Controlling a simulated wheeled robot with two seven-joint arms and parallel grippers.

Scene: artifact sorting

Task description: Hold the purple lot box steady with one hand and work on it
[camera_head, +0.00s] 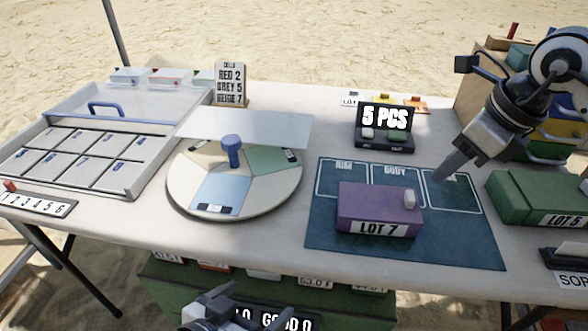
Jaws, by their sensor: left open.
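The purple lot box (372,206) labelled LOT 7 sits closed on the teal mat (330,255). A small pale piece (409,198) is at the right end of its top. My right gripper (443,174) reaches in from the upper right. Its fingertips are over the mat's right outlined cell, behind and right of the box, apart from it. Whether its jaws are parted does not show. My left gripper (218,300) is at the bottom edge, in front of the table and partly cut off. It is open, away from the box.
A round turntable (180,205) with a blue knob (232,150) stands left of the mat. A compartment tray (120,195) is at far left. A green LOT 5 box (510,195) is at right. A black 5 PCS display (386,118) stands behind the mat.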

